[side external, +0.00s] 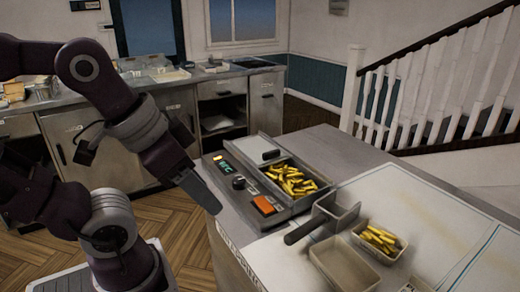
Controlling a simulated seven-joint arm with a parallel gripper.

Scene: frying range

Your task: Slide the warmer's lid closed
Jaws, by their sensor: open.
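The warmer (244,192) is a grey metal box on the counter with a lit display, a dark knob and an orange switch on its front panel. Its well is open and shows yellow fries (290,180). What looks like the lid (259,147) lies at the well's back left end, with a dark handle (271,155) on top. My gripper (206,194) points down and to the right, left of the front panel and apart from the lid. It is open and I see nothing in it, though its fingers overlap from this side.
A metal scoop or basket with a dark handle (303,231) stands right of the warmer. Near it are an empty tray (343,265) and a tray of fries (365,229) on a pale board (440,225). The counter behind the warmer (325,146) is clear.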

